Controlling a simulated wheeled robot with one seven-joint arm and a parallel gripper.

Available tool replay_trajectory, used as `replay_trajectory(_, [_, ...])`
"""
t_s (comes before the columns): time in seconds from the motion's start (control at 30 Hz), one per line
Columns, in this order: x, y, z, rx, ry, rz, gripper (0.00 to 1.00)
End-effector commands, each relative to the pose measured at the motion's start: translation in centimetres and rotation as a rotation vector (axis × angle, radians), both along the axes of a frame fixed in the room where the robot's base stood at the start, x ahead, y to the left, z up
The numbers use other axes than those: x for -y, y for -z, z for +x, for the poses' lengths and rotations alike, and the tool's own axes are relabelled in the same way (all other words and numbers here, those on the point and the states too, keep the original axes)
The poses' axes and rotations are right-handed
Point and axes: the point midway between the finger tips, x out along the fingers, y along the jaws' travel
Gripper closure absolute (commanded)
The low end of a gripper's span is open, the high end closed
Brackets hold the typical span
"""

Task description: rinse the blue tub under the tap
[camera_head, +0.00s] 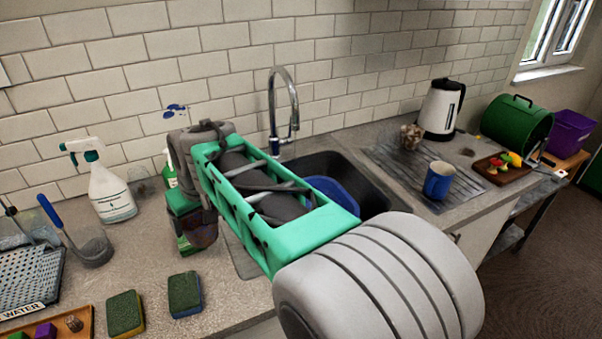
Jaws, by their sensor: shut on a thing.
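A blue tub (333,190) sits in the dark sink (372,197), partly hidden behind my arm. The chrome tap (273,100) arches up behind the sink. My arm crosses the picture from the lower right, and its wrist bends down at the left. My gripper (197,235) is low over the counter left of the sink, apart from the tub. The exact contact cannot be seen.
A spray bottle (112,195) stands at the left. Two sponges (125,314) (185,294) lie on the front counter. A blue mug (439,180) stands on the drainer right of the sink, with a kettle (440,108) behind. A tray with food (500,170) is farther right.

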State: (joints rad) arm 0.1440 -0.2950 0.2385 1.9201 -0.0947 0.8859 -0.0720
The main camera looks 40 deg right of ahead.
Motion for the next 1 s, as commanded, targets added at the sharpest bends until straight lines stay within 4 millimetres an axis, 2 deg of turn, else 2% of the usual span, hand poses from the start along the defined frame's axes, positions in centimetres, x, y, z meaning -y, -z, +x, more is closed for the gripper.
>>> replay_trajectory(0.03, [2.6,0.4,0.6,-0.001,0.009,0.001,0.57])
replay_trajectory(0.1, [6.4,0.2,1.0,-0.001,0.002,0.000,0.57])
replay_trajectory(0.17, [9.8,0.0,1.0,-0.002,-0.009,0.000,0.57])
replay_trajectory(0.2, [12.1,-0.1,0.7,0.000,-0.016,-0.001,0.57])
replay_trajectory(0.3, [18.1,-0.2,-0.8,-0.002,-0.032,0.000,0.57])
replay_trajectory(0.4, [23.1,-0.3,-3.1,-0.002,-0.052,0.000,0.57])
replay_trajectory(0.5, [26.2,-0.4,-5.1,-0.002,-0.067,-0.001,0.57])
replay_trajectory(0.6, [27.8,-0.4,-6.2,-0.001,-0.077,0.000,0.57])
replay_trajectory(0.7, [28.3,-0.5,-6.4,-0.001,-0.082,0.000,0.57])
replay_trajectory(1.0, [29.9,-0.1,-4.2,-0.002,-0.082,0.001,0.57])
